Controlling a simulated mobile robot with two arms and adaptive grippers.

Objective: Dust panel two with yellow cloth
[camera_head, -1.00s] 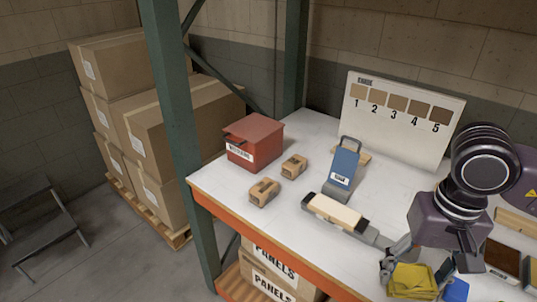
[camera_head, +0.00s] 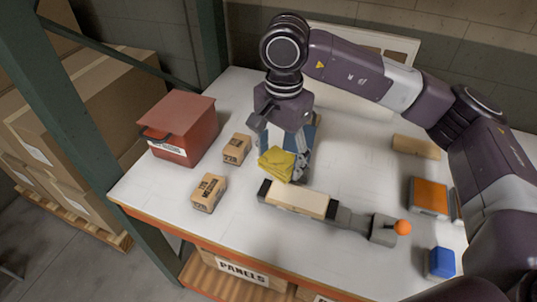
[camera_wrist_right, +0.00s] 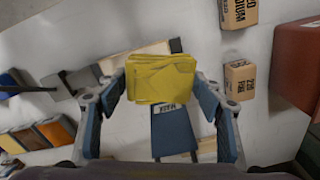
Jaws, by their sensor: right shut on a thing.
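The yellow cloth (camera_head: 276,164) is in my right gripper (camera_head: 282,152), which is shut on it. In the right wrist view the folded cloth (camera_wrist_right: 160,78) sits between the two fingers (camera_wrist_right: 158,100). A pale wooden panel (camera_head: 298,199) lies in a dark grey holder (camera_head: 365,223) just in front of the cloth. In the wrist view the cloth overlaps part of this panel (camera_wrist_right: 140,52); I cannot tell whether they touch. No number shows on the panel. My left gripper is not in view.
A blue labelled stand (camera_head: 306,135) is partly hidden behind my right gripper. A red box (camera_head: 178,128) and two small cartons (camera_head: 209,192) stand to the left. The numbered board (camera_head: 398,42) is mostly hidden by my arm.

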